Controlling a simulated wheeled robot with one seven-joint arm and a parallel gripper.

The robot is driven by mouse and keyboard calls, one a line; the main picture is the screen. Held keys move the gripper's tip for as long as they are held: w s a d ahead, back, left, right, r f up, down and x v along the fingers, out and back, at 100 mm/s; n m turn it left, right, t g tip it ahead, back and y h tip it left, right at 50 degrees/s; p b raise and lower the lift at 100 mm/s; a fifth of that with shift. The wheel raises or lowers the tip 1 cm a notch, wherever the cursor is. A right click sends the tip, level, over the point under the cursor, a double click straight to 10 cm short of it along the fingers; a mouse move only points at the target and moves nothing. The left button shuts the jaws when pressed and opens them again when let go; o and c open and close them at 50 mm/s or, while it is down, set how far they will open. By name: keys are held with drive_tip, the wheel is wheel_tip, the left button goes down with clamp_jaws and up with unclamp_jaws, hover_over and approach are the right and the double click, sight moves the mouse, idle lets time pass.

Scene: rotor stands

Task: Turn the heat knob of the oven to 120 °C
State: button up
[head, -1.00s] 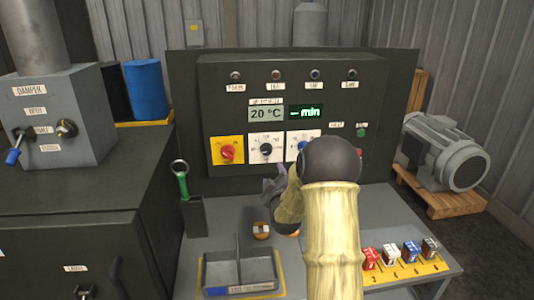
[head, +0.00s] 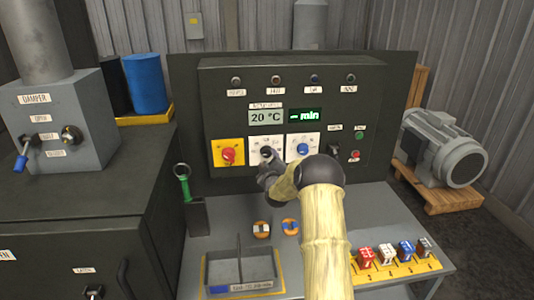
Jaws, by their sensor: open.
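The oven's control panel (head: 225,95) stands upright at the back of the bench. Its green-grey display (head: 265,117) reads 20 °C. The heat knob (head: 266,153) is a dark knob on a white dial plate (head: 280,144) below that display, partly hidden by my gripper. My gripper (head: 267,168) is open at the lower part of this plate, right at the knob. I cannot tell whether the fingers touch the knob.
A red knob on a yellow plate (head: 216,146) sits left of the heat knob, and a blue knob (head: 303,149) right of it. A timer display (head: 305,115) shows a dash and "min". A grey tray (head: 212,271), two round orange-rimmed pieces and several coloured blocks lie on the bench (head: 340,210).

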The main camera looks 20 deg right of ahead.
sight(267, 155)
drive_tip(key=shift+p+x, duration=0.7)
drive_tip(key=shift+x, duration=1.4)
drive_tip(key=c, duration=1)
